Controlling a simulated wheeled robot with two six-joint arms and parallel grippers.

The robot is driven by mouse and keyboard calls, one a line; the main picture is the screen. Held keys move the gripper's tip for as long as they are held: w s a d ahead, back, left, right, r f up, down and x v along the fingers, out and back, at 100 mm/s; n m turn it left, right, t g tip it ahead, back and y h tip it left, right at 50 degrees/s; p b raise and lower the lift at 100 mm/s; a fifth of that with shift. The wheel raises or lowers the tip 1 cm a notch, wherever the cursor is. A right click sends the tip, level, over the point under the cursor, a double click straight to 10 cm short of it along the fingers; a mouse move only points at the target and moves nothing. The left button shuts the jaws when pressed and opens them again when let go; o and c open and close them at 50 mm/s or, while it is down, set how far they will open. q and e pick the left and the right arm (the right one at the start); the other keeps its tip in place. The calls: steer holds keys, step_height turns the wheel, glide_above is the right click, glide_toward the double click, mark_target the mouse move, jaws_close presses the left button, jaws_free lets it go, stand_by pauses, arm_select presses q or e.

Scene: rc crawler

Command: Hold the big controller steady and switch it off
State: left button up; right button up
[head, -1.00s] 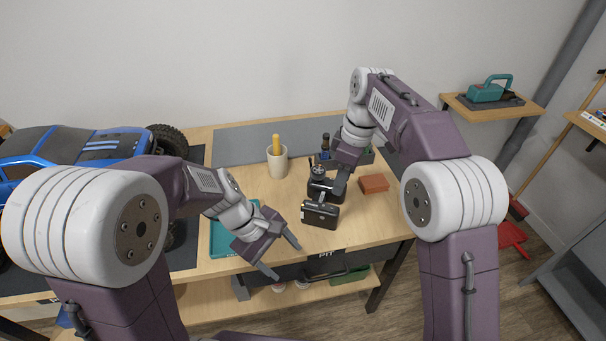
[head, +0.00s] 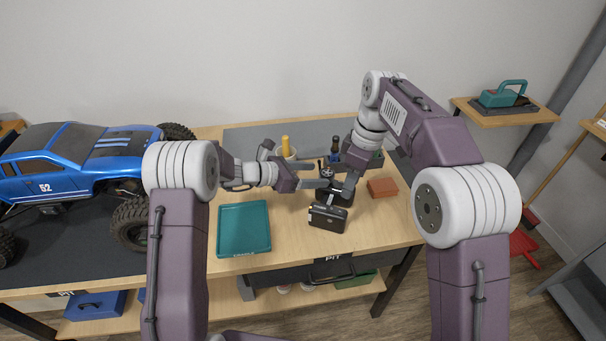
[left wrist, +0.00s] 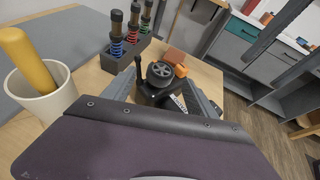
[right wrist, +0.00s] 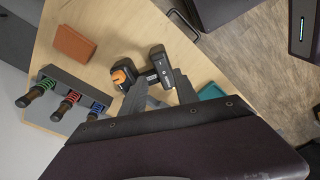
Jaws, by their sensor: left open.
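The big controller (head: 328,217) is black, with a steering wheel and a short antenna on top. It stands upright on the bench, right of the teal tray. My right gripper (head: 343,188) reaches down from behind and is closed around the controller's middle; its fingers straddle it in the right wrist view (right wrist: 160,85). My left gripper (head: 322,184) is open at the controller's left side, close to the wheel. In the left wrist view the wheel (left wrist: 165,75) shows between its spread fingers. The power switch cannot be made out. Whether the left fingers touch is unclear.
A teal tray (head: 243,228) lies to the left. A cream cup (head: 289,155) with a yellow handle stands behind my left gripper. A rack (left wrist: 125,55) of coloured shock absorbers and a brown block (head: 382,187) are to the right. The blue truck (head: 60,170) stands far left.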

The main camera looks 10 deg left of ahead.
mark_target(321, 174)
arm_select(q)
steer(key=x, duration=0.5)
steer(key=shift+w+d+f, duration=0.1)
steer(key=shift+w+d, duration=0.05)
steer(key=shift+d, duration=0.05)
jaws_close()
arm_select(e)
steer(key=shift+d+r, duration=0.1)
steer(key=shift+r, duration=0.1)
steer(key=c, duration=0.4)
steer(key=r+y, duration=0.1)
steer(key=r+n, duration=0.1)
steer(key=r, duration=0.1)
steer(key=r+y, duration=0.1)
steer(key=shift+s+d+r+n+t+y, duration=0.15)
steer(key=shift+d+r+n+t+y, duration=0.15)
steer(key=shift+d+r, duration=0.1)
jaws_close()
steer(key=shift+a, duration=0.15)
